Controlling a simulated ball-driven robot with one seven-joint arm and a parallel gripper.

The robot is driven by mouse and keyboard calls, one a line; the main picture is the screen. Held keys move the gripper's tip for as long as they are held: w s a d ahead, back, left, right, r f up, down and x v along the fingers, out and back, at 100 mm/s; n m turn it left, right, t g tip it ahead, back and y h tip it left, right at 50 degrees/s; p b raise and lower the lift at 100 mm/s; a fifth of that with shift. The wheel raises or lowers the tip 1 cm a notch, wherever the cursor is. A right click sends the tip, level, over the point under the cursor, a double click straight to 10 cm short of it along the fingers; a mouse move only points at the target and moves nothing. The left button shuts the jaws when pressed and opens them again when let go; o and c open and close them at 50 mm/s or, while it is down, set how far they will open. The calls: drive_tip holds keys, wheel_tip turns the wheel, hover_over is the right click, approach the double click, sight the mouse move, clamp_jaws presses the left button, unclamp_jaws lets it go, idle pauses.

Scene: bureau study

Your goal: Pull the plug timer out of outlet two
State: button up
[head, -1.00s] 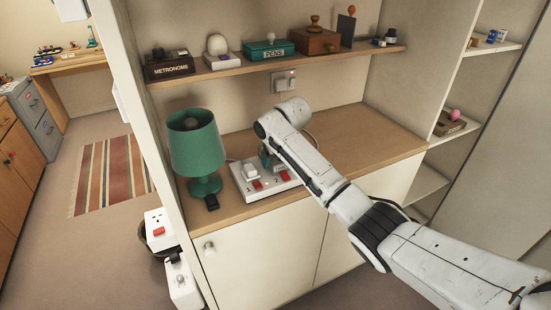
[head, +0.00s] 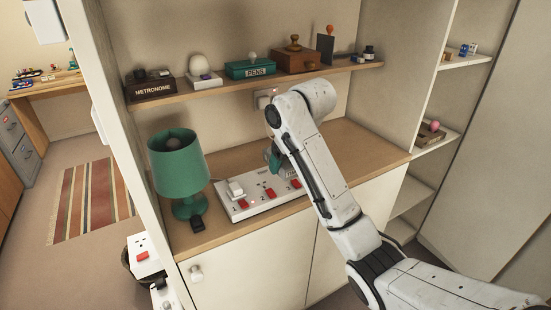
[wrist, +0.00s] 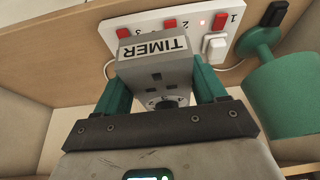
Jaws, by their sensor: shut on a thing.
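The plug timer (wrist: 152,75), a grey block labelled TIMER, sits between the green fingers of my gripper (wrist: 162,88) in the wrist view. My gripper is shut on it. In the head view my gripper (head: 275,160) is mostly hidden behind my arm, above the far part of the white power strip (head: 232,207). Bare socket holes (head: 262,186) show in the strip's middle, so the timer appears clear of outlet two. The strip in the wrist view (wrist: 194,38) shows numbers and red switches. The timer hides part of it.
A white plug (head: 235,188) sits in outlet one. A green lamp (head: 180,165) stands left of the strip, with a small black object (head: 198,222) by its base. A shelf (head: 225,88) with several items runs above. The counter (head: 345,145) is clear to the right.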

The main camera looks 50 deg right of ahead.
drive_tip(key=shift+s+a+r+p, duration=0.1)
drive_tip(key=shift+s+r+p, duration=0.4)
drive_tip(key=shift+s+p, duration=0.25)
drive_tip(key=shift+s+a+r+p, duration=0.1)
drive_tip(key=shift+s+r+p, duration=0.35)
drive_tip(key=shift+s+p, duration=0.25)
drive_tip(key=shift+r+p, duration=1.5)
drive_tip(key=shift+p, duration=0.45)
drive_tip(key=shift+r+p, duration=0.95)
drive_tip(key=shift+d+r, duration=0.2)
drive_tip(key=shift+r, duration=0.25)
drive_tip(key=shift+a+r, duration=0.1)
drive_tip(key=shift+r, duration=0.2)
